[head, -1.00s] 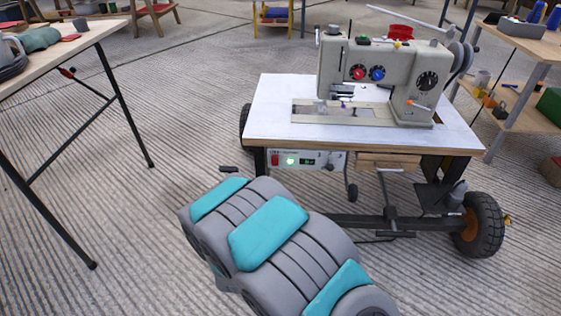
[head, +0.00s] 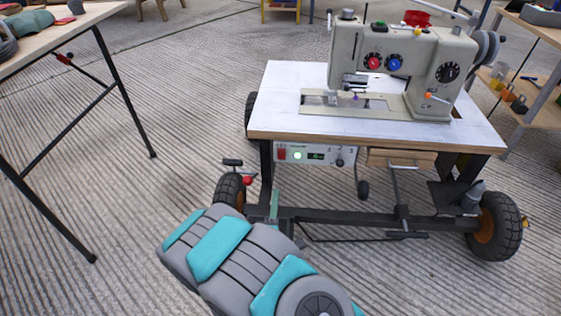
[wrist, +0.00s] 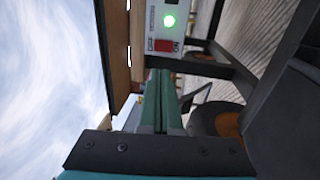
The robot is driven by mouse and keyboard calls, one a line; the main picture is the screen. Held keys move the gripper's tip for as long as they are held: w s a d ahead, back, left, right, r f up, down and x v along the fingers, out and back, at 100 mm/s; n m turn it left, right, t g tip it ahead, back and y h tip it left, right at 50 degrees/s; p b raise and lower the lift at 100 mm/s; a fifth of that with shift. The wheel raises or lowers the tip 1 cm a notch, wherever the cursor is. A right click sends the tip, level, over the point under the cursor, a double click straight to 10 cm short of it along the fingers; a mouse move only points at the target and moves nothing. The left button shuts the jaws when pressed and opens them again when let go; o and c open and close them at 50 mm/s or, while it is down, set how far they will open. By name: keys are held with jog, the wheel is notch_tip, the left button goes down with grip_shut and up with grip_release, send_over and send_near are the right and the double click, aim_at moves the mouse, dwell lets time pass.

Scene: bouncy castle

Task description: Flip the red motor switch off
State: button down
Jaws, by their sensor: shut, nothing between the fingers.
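The red motor switch (head: 281,154) sits at the left end of a pale control box (head: 330,155) under the front edge of the sewing table. A green light (head: 297,156) glows beside it. The wrist view shows the red switch (wrist: 163,46) and the lit green light (wrist: 169,21) sideways, with small lettering beside the switch. My gripper (head: 274,198) has slim green fingers, below the switch in the head view. In the wrist view the fingers (wrist: 160,78) are together and empty, pointing toward the switch with a gap to it. I cannot tell which way the switch is tipped.
The sewing machine (head: 400,65) stands on the white-topped table (head: 290,125). A dark table leg and a wheel (head: 229,189) are close to my gripper. A wooden drawer (head: 401,158) is right of the box. Another table (head: 60,40) stands at left; open floor lies between.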

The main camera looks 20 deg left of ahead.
aim_at(281, 154)
jog(key=b+x, duration=0.1)
jog(key=x, duration=1.2)
jog(key=shift+w, duration=0.35)
